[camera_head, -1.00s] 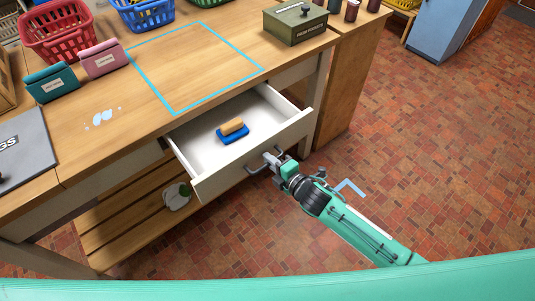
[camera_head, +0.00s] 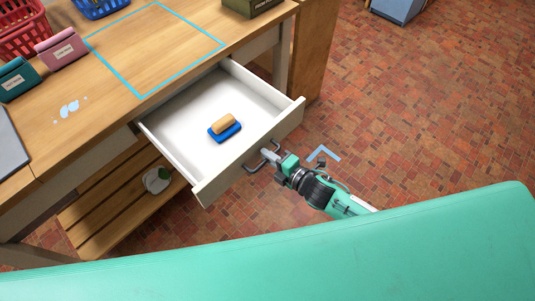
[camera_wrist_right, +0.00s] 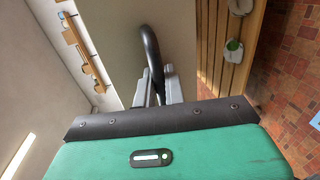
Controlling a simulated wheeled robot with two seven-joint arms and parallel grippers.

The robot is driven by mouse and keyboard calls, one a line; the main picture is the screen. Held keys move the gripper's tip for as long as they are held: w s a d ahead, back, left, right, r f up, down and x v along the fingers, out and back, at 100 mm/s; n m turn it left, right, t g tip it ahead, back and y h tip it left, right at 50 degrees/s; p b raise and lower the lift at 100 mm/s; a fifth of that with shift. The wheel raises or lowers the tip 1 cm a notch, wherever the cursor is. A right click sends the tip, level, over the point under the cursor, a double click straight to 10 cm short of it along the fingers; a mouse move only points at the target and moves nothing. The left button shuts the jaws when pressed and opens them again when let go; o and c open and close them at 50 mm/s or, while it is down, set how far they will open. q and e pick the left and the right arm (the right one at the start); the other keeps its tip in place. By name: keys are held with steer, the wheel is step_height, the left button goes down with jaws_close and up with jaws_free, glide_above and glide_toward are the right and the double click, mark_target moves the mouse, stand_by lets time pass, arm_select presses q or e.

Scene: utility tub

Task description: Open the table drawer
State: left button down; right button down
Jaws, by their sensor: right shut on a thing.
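The white table drawer (camera_head: 168,140) is pulled well out from under the wooden table (camera_head: 122,92) in the head view. Its front panel (camera_head: 232,172) carries a dark handle (camera_head: 253,168). My right gripper (camera_head: 268,155) is shut on this handle from the outer side. In the right wrist view the dark curved handle (camera_wrist_right: 151,50) runs down between the two grey fingers (camera_wrist_right: 158,88). A wooden-handled blue brush or float (camera_head: 224,126) lies inside the drawer. My left gripper is not in view.
A blue taped outline (camera_head: 183,75) marks the tabletop. A pink pouch (camera_head: 62,48), a teal pouch (camera_head: 18,79) and baskets stand at the left. A slatted shelf (camera_head: 110,222) is below. Brick-tiled floor (camera_head: 420,110) lies open to the right.

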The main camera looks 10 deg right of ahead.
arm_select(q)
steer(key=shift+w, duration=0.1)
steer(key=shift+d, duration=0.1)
arm_select(e)
steer(key=c, duration=1.6)
jaws_free()
steer(key=shift+o, duration=0.2)
steer(key=shift+s+d, duration=0.1)
